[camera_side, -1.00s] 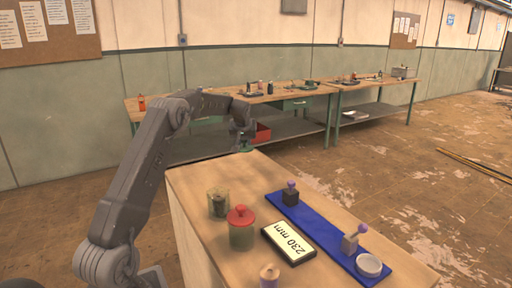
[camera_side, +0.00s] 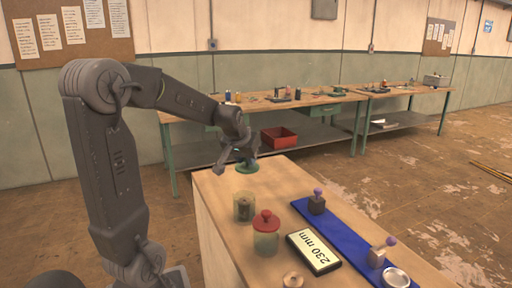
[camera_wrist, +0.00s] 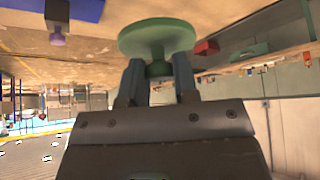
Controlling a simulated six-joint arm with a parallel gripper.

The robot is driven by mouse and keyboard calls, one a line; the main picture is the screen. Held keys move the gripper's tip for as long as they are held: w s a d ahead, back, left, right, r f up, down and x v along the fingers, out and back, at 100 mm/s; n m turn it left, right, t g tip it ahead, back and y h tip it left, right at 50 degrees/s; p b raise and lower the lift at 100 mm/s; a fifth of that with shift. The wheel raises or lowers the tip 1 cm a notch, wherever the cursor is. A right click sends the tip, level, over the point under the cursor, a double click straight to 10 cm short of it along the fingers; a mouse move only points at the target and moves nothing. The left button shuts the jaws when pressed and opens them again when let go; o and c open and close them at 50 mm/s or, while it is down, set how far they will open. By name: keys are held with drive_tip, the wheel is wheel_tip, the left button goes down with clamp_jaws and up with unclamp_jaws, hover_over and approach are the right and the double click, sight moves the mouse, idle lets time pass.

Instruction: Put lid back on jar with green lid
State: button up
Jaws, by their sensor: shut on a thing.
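The green lid (camera_side: 247,167) is in my gripper (camera_side: 245,156). In the wrist view, the two fingertips (camera_wrist: 159,70) are shut on the lid's knob, and its round green disc (camera_wrist: 157,36) is beyond them. An open glass jar (camera_side: 243,207) with something dark inside stands on the near bench. In the side view the lid appears above this jar, apart from it; the exact depth between them is hard to judge. The jar cannot be made out in the wrist view.
A jar with a red lid (camera_side: 266,238) stands close to the open jar. A "230 mm" display (camera_side: 314,252) and a blue strip (camera_side: 343,231) with purple-knobbed blocks lie to the right. A tan round object (camera_side: 293,281) is at the front. The bench's far end is clear.

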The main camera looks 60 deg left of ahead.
sight(245, 169)
drive_tip(key=shift+s+d+f, duration=0.2)
drive_tip(key=shift+s+d, duration=0.3)
drive_tip(key=shift+d, duration=0.05)
drive_tip(key=shift+s+d+f, duration=0.2)
drive_tip(key=shift+s+d, duration=0.3)
drive_tip(key=shift+f, duration=3.1)
drive_tip(key=shift+f, duration=0.2)
drive_tip(key=o, duration=1.5)
drive_tip(key=shift+c, duration=0.2)
drive_tip(key=shift+r, duration=3.55)
clamp_jaws()
